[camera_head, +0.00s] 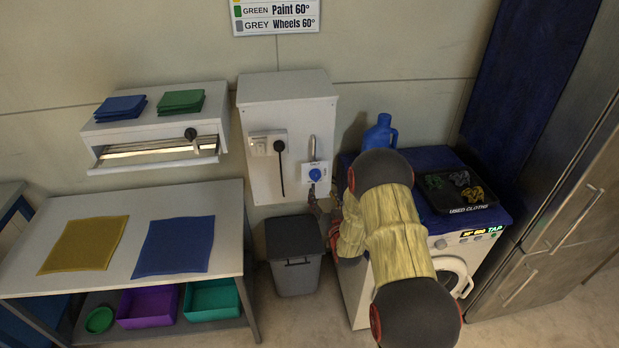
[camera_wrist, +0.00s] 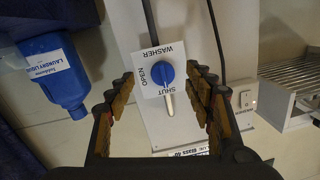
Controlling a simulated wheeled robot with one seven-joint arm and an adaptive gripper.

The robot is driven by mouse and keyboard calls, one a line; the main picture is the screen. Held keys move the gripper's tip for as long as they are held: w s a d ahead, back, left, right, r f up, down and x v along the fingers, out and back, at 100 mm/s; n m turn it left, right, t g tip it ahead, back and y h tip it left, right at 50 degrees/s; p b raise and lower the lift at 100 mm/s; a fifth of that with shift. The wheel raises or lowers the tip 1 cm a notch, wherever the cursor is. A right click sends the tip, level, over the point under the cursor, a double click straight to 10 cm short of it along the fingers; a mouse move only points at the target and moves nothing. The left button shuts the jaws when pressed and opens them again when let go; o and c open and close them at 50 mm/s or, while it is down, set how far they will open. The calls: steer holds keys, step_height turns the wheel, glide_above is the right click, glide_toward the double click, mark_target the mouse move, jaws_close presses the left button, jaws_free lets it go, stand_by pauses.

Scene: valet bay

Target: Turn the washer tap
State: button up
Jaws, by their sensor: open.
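The washer tap is a round blue knob (camera_wrist: 164,72) with a pale lever, on a white plate (camera_wrist: 150,57) marked OPEN, SHUT and WASHER. The lever points down in the wrist view, on the SHUT side. In the head view the tap (camera_head: 315,174) is on the white wall cabinet, its lever pointing up. My gripper (camera_wrist: 160,88) is open and empty, with its fingers to either side of the tap and apart from it. In the head view my arm partly hides the gripper. The washing machine (camera_head: 467,241) has a lit display with the word TAP.
A grey bin (camera_head: 294,270) stands below the cabinet (camera_head: 262,100). A blue laundry bottle (camera_head: 380,132) and a black tray of used cloths (camera_head: 452,203) are on the washer's top. A table (camera_head: 120,208) with yellow and blue cloths is at left. A dark cable hangs beside the tap.

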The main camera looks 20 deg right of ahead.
mark_target(317, 179)
steer(key=shift+t, duration=0.4)
steer(key=w, duration=0.2)
steer(key=w+d+r, duration=0.1)
steer(key=w, duration=0.4)
steer(key=shift+w+d+r, duration=0.25)
steer(key=shift+w+r, duration=0.05)
steer(key=shift+r, duration=0.05)
steer(key=shift+c, duration=0.7)
steer(key=shift+b, duration=0.3)
steer(key=c, duration=1)
